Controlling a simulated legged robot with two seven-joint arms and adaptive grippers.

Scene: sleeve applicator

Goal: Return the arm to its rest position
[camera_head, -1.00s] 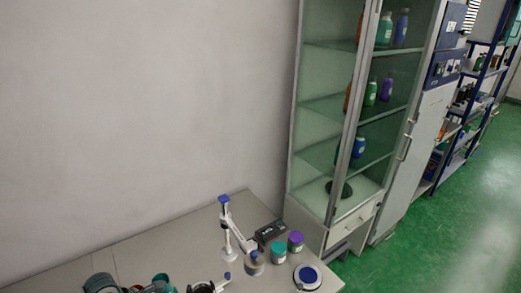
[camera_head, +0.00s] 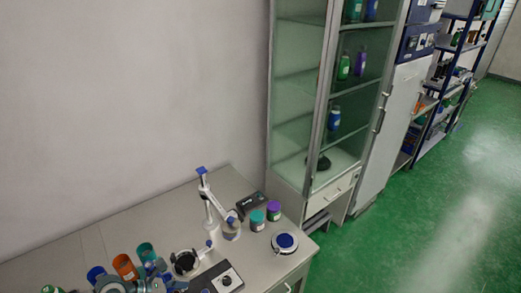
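Grey jointed parts show at the bottom edge, left of the middle, in front of the table's cups. They look like part of my own arm, cut off by the frame. I cannot make out fingertips there, or whether a gripper is open or shut. No object is clearly held. No right gripper shows in the picture.
The grey table (camera_head: 100,240) carries orange (camera_head: 125,267), teal (camera_head: 147,252) and blue (camera_head: 97,274) cups, a white stand with a blue top (camera_head: 207,195), a black box (camera_head: 251,205), teal-lidded (camera_head: 257,220) and purple-lidded (camera_head: 274,210) jars and a round blue-centred dish (camera_head: 285,242). A glass cabinet (camera_head: 297,100) stands behind.

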